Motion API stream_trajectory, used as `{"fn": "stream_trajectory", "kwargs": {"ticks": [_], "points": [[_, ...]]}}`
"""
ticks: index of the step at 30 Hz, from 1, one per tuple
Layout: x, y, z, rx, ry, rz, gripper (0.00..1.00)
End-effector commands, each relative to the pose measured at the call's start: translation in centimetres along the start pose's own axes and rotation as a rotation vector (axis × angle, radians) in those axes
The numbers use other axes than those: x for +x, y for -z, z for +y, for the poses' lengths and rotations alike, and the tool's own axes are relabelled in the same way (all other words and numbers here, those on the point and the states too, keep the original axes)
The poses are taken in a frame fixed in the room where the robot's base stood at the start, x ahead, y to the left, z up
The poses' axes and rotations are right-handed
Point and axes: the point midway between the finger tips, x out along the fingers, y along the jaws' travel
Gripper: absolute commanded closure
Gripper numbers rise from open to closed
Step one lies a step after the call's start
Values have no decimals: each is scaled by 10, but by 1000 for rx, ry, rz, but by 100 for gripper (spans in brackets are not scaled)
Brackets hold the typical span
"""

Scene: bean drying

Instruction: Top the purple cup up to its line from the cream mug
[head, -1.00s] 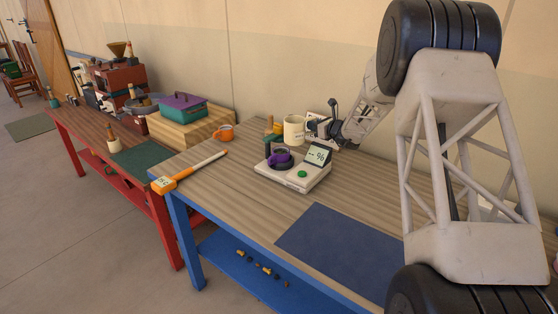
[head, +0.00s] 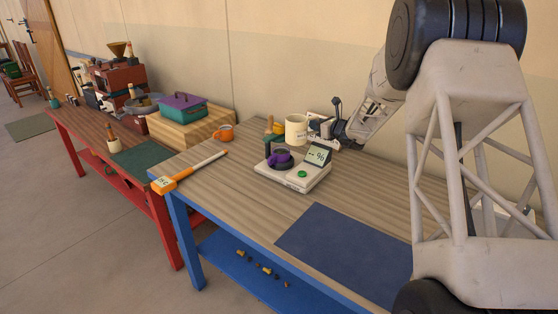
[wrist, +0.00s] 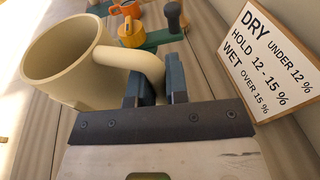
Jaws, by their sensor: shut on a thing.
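The cream mug (head: 296,130) is near the back of the blue-legged table, and it fills the left of the wrist view (wrist: 65,60). My gripper (wrist: 155,88) is shut on the mug's handle (wrist: 128,58). The mug looks roughly upright, with its open mouth showing; I see no beans in the visible part. In the head view my gripper (head: 317,127) is at the mug's right side. The purple cup (head: 281,156) sits on the white scale (head: 294,177), in front of the mug. Its line and contents are too small to make out.
The scale's display (head: 318,154) seems to read 96. A dark green object with a handle (head: 271,140) stands behind the cup. An orange mug (head: 224,133) is to the left. A moisture sign (wrist: 270,55) stands right of my gripper. A blue mat (head: 345,240) lies clear in front.

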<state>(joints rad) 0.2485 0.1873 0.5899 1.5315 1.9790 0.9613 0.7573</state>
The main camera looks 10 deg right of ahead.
Motion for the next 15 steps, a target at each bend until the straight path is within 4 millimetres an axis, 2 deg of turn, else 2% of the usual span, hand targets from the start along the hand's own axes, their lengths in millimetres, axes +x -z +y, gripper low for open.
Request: {"fn": "stream_trajectory", "kwargs": {"ticks": [7, 15], "points": [[-13, -8, 7, -1, 1, -1, 100], [-16, -9, 10, -1, 0, -1, 100]]}}
